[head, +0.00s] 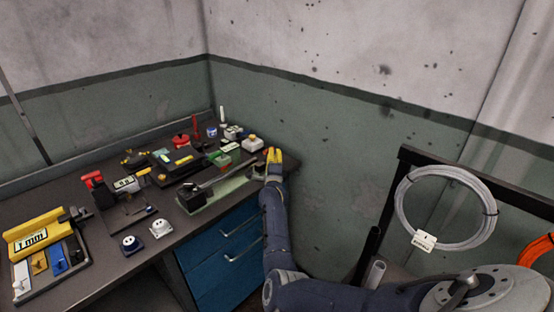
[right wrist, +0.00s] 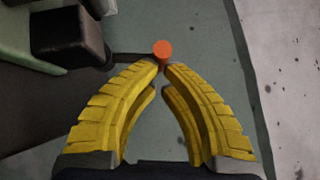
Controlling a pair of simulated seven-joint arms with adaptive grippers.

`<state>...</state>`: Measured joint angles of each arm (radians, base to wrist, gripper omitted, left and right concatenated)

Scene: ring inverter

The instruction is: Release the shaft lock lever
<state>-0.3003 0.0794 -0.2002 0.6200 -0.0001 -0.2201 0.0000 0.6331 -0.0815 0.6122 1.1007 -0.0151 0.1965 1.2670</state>
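In the right wrist view, an orange-red knob (right wrist: 162,48) sits at the end of a thin dark bar (right wrist: 125,58), which runs left to a black block (right wrist: 68,38). I take this bar and knob to be the lock lever. My right gripper (right wrist: 161,68) has its yellow fingertips close together on the lower part of the knob, whose top stands clear of them. My left gripper is not in view.
The dark bench (head: 165,215) is crowded with tools and small devices behind and left of the machine. A yellow gauge set (head: 33,236) lies at the far left. Blue drawers (head: 222,255) are below. The green-grey wall (head: 340,150) is close on the right.

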